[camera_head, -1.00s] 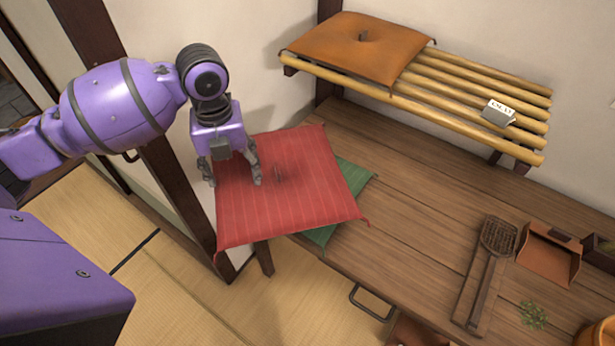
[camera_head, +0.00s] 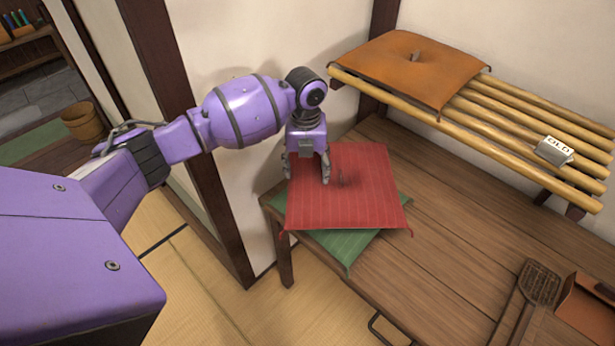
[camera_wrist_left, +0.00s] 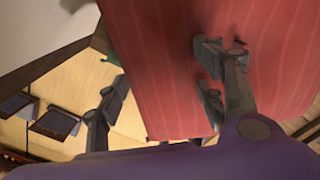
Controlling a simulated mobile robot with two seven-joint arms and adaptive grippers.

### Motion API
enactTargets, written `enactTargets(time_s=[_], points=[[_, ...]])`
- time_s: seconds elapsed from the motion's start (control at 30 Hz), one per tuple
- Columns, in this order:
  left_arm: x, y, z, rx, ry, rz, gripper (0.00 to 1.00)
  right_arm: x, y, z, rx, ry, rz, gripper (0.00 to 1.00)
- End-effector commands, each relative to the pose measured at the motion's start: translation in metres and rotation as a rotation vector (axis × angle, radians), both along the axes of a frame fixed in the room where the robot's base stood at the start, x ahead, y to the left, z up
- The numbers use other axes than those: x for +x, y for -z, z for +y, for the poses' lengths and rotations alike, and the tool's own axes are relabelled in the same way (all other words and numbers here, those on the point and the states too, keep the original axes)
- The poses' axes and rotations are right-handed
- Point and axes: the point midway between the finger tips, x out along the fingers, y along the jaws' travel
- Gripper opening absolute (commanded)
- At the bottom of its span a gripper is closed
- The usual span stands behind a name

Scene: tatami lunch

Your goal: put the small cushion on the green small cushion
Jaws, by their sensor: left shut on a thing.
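The red small cushion (camera_head: 348,208) lies flat over the green small cushion (camera_head: 342,247) at the near left corner of the wooden counter in the head view. Green corners show to its left, right and front; its middle is hidden. I cannot tell whether the two touch. My left gripper (camera_head: 307,178) is shut on the red cushion near its left back edge. In the left wrist view the red cushion (camera_wrist_left: 165,70) spreads beside the fingers (camera_wrist_left: 160,92), with a bit of green beyond its edge. My right gripper is not in view.
The counter (camera_head: 450,240) between is clear.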

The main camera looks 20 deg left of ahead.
Motion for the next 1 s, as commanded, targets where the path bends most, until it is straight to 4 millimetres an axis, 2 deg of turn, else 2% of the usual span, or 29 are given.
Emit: enactTargets(time_s=[0.07,0.27,0.63,0.67,0.7,0.8,1.0], points=[[0.005,0.005,-0.002,0.0,0.0,-0.001,0.24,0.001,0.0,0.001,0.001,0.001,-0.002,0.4],[0.004,0.033,-0.001,0.0,-0.001,0.0,0.24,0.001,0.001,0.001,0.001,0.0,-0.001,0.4],[0.004,0.037,0.0,0.001,-0.001,-0.002,0.24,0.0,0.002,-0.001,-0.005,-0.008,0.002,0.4],[0.004,0.037,0.0,0.001,-0.001,0.0,0.67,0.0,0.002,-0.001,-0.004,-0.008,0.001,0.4],[0.004,0.037,0.0,0.002,-0.001,-0.001,0.72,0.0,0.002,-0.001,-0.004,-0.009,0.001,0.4],[0.004,0.037,0.0,0.002,-0.001,-0.001,0.82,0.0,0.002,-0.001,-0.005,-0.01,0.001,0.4],[0.004,0.037,0.0,0.001,-0.001,0.0,0.82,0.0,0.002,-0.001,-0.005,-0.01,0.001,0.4]])
